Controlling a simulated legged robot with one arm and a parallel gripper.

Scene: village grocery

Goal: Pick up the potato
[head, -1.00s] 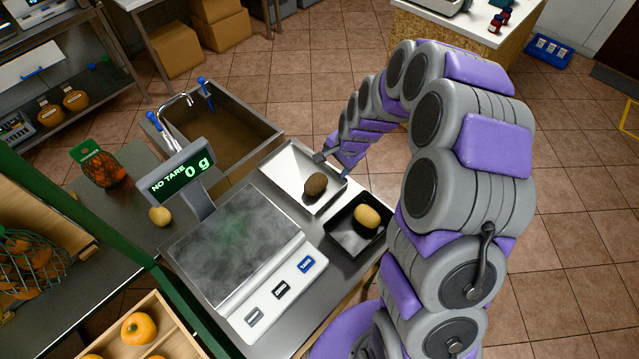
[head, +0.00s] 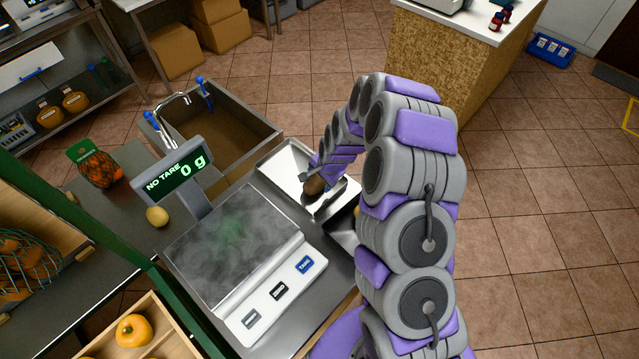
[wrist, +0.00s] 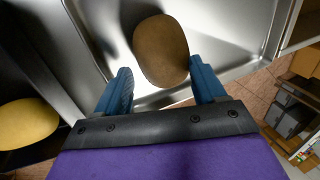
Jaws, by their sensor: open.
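A brown oval potato (head: 315,187) lies in the shiny metal tray (head: 276,165), beyond the scale in the head view. In the wrist view the potato (wrist: 161,50) lies just ahead of my gripper (wrist: 160,72), roughly between the two blue fingertips. The fingers are apart and the right fingertip is close to the potato's edge; I cannot tell whether they touch. In the head view my arm hides most of my gripper. A yellow, potato-like item (wrist: 27,124) sits in the black tray at the left of the wrist view.
The scale (head: 232,245), reading 0 g, stands beside the metal tray. My arm covers most of the black tray (head: 343,228). A sink (head: 235,125) lies behind. A round yellow item (head: 157,217) and a netted orange bag (head: 98,167) rest on the counter left.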

